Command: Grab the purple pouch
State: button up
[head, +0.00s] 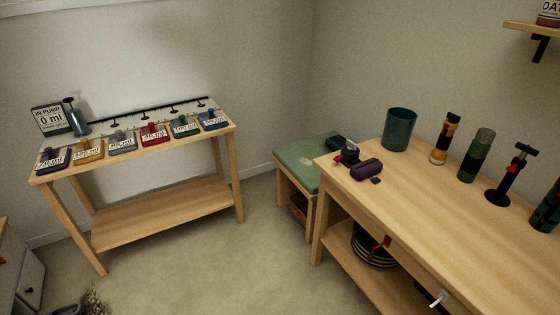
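A small dark purple, rounded object that looks like the pouch (366,169) lies on the left end of the wooden table (440,220) at right. It lies on its long side, near the table's left edge. A small dark flat piece (375,181) lies just in front of it. A dark object with a red part (348,153) stands close behind it to the left. My gripper is not in view.
A teal cup (399,130), an orange-and-black bottle (445,138) and a green bottle (477,155) stand farther back on that table. A black stand (508,175) is to their right. A green-cushioned bench (300,158) adjoins the table. The floor (215,270) in front is open.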

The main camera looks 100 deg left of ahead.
aim_at(365, 169)
jog(key=u, duration=2.7)
jog(key=i+j, duration=0.25)
jog(key=i+j+z, duration=0.1)
jog(key=i+j, duration=0.15)
jog(key=j, duration=0.2)
jog(key=i+j, duration=0.25)
jog(key=i+j+z, duration=0.1)
jog(key=j, duration=0.4)
jog(key=i+j, duration=0.55)
jog(key=j, duration=0.2)
jog(key=i+j+z, duration=0.1)
jog(key=j, duration=0.3)
jog(key=i+j, duration=0.35)
jog(key=z, duration=0.05)
